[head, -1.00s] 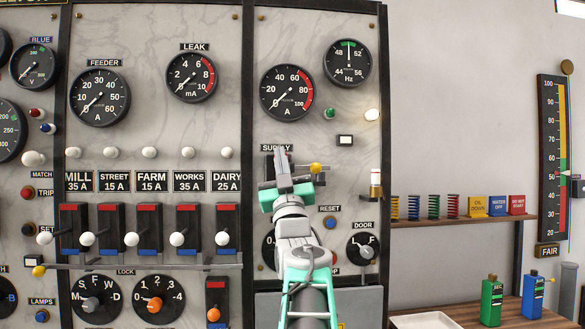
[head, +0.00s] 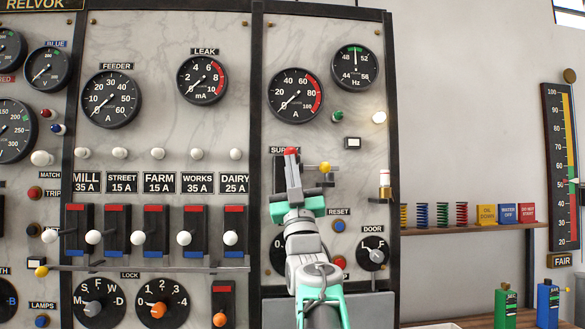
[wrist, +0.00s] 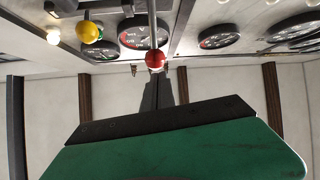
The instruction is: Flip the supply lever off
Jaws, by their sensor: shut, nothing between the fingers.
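The supply switch (head: 280,178) is on the right-hand marble panel, under a partly hidden SUPPLY label (head: 277,150). A red ball knob (head: 291,151) shows right at the tip of my gripper (head: 292,168). In the wrist view the red ball (wrist: 156,58) sits on a metal rod (wrist: 152,24), directly beyond my shut fingertips (wrist: 157,80). I cannot tell whether they touch. My gripper holds nothing and hides much of the switch. A yellow ball (head: 325,167) on a short arm is just right of the gripper; it also shows in the wrist view (wrist: 89,32).
The RESET button (head: 338,226), DOOR knob (head: 375,252) and a red button (head: 340,262) lie around my arm. A row of feeder levers (head: 138,238) is to the left. A brass fitting (head: 385,188) and shelf (head: 450,229) are to the right.

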